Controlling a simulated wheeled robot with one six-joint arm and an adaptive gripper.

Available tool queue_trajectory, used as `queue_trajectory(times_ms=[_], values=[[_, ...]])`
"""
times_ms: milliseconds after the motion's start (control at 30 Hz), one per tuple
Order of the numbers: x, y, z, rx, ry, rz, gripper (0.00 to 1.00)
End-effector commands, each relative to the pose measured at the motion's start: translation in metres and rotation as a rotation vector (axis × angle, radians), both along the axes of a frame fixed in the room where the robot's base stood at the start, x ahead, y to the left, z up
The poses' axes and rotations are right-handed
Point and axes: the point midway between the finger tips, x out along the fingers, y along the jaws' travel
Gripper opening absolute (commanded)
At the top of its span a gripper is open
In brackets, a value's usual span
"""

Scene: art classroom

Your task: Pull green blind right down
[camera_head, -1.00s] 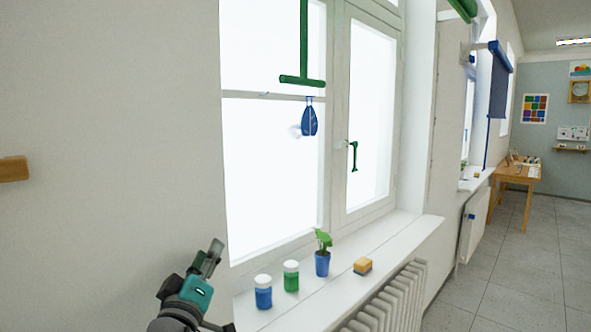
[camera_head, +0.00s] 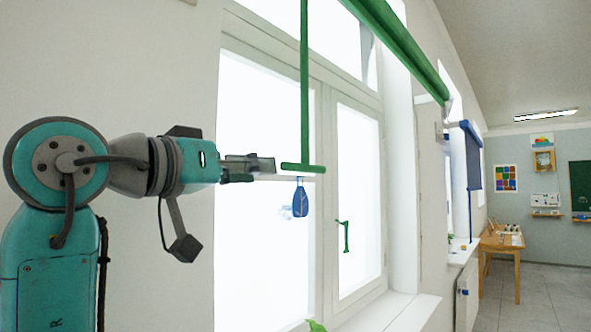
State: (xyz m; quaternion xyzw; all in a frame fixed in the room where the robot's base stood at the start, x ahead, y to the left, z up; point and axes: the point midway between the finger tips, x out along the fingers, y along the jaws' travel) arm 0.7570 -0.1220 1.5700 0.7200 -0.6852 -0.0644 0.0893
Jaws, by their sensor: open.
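The green blind (camera_head: 395,40) is a roll at the top of the near window. A long green pull rod (camera_head: 304,90) hangs from above and ends in a green crossbar handle (camera_head: 303,168) in front of the window. My gripper (camera_head: 272,165) is open, pointing right, with its tips just left of the crossbar at about the same height. I cannot tell whether they touch it. No cloth of the green blind shows hanging below the roll.
A green window handle (camera_head: 345,236) sits on the right sash. Farther off, a blue blind (camera_head: 473,160) hangs partly lowered. A wooden table (camera_head: 500,246) stands at the back, with open floor beside it.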

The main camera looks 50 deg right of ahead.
Motion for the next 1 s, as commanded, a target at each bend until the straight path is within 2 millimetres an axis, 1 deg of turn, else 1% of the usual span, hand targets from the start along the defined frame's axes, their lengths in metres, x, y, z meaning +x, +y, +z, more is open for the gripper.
queue_trajectory(times_ms=[33,100,267,367,500,700,900,1000], values=[[-0.005,0.0,0.005,0.014,-0.01,-0.007,0.41],[-0.01,-0.001,0.008,0.026,-0.018,-0.015,0.41],[-0.012,-0.011,0.01,0.032,-0.022,-0.022,0.41],[-0.012,-0.026,0.01,0.032,-0.022,-0.023,0.41],[-0.012,-0.051,0.01,0.031,-0.022,-0.024,0.41],[-0.01,-0.084,0.009,0.031,-0.022,-0.022,0.41],[-0.009,-0.103,0.009,0.031,-0.021,-0.021,0.41],[-0.009,-0.107,0.009,0.031,-0.021,-0.019,0.41]])
